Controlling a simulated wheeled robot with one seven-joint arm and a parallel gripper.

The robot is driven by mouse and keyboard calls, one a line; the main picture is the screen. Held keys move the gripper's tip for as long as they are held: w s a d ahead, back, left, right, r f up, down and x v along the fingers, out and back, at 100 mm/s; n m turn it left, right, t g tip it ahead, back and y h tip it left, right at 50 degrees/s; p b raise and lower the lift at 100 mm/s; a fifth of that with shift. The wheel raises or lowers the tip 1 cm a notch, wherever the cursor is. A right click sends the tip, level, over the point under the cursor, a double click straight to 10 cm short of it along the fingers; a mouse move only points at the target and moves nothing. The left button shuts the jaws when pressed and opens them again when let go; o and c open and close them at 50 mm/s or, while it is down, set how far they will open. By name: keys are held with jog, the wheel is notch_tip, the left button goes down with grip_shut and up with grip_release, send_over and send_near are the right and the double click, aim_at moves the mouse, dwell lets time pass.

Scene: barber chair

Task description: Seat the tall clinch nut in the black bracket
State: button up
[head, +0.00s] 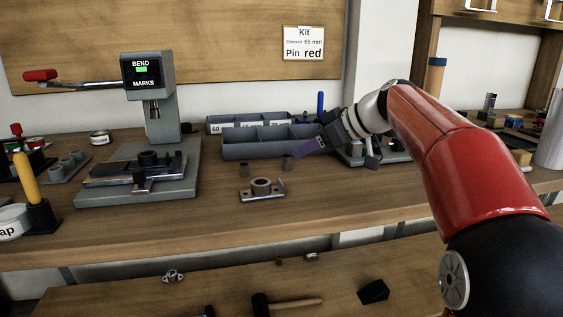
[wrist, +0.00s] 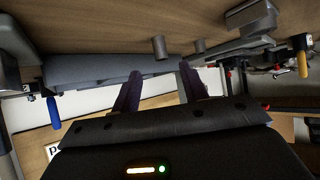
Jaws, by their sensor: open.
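My gripper (head: 306,147) is open, its purple fingers over the bench in front of the grey bin; in the wrist view the fingers (wrist: 160,88) stand apart with nothing held between them. Two small dark grey cylinders stand upright on the bench: one (head: 287,162) just below the fingers and one (head: 245,167) further left. They also show in the wrist view, the first (wrist: 158,47) and the second (wrist: 198,46). I cannot tell for sure which is the tall clinch nut. A dark bracket-like part (head: 141,176) lies on the press base; I cannot tell if it is the black bracket.
A grey metal fixture with a ring (head: 262,188) sits near the bench front. The grey bin (head: 250,150) is behind. The press (head: 150,95) stands left, its screen reading BEND MARKS. A mallet (head: 285,304) and a black wedge (head: 373,292) lie on the lower surface.

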aim_at(289, 156)
jog(key=x, duration=0.5)
jog(key=shift+a+f, duration=0.2)
jog(key=shift+a, duration=0.1)
grip_shut()
